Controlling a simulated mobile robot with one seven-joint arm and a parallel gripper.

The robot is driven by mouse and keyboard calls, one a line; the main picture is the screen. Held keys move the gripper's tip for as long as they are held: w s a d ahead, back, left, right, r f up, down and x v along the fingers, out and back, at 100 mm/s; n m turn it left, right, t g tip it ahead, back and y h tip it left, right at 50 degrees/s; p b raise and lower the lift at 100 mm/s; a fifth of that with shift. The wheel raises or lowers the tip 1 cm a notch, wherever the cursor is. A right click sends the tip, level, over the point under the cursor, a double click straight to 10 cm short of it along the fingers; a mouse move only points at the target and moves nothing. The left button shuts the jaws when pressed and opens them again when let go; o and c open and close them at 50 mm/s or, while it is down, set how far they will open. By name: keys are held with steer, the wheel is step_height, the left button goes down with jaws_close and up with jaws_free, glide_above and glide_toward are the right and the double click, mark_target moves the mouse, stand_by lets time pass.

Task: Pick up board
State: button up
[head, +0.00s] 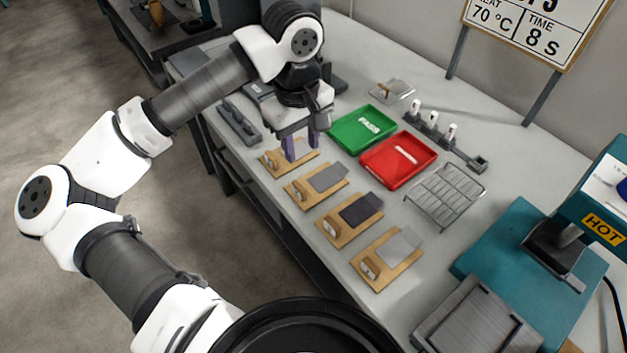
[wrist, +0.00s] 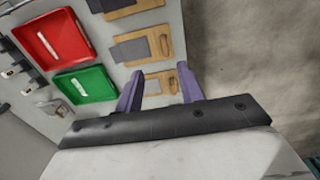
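The farthest board (head: 272,163) is partly hidden behind my gripper (head: 302,152). The others are the second board (head: 300,196), the third board (head: 334,235) and the nearest board (head: 372,276). My gripper points down at the farthest board with its two purple fingers apart and nothing held. In the wrist view the farthest board (wrist: 152,101) shows between the fingers; I cannot tell the exact height gap.
A green tray (head: 350,137) and a red tray (head: 376,169) lie behind the boards. A wire rack (head: 446,195), a holder with white-topped tools (head: 440,137) and a teal press marked HOT (head: 520,248) stand to the right. A dark grey slotted block (head: 239,122) lies left of my gripper.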

steer(key=p, duration=0.2)
glide_above(299, 186)
steer(key=f, duration=0.8)
steer(key=shift+s+d+f, duration=0.1)
steer(key=shift+d+f, duration=0.1)
steer(key=shift+f, duration=0.15)
steer(key=shift+a+f+p, duration=0.2)
steer(key=shift+f+p, duration=0.85)
steer(key=shift+f, duration=1.6)
jaws_close()
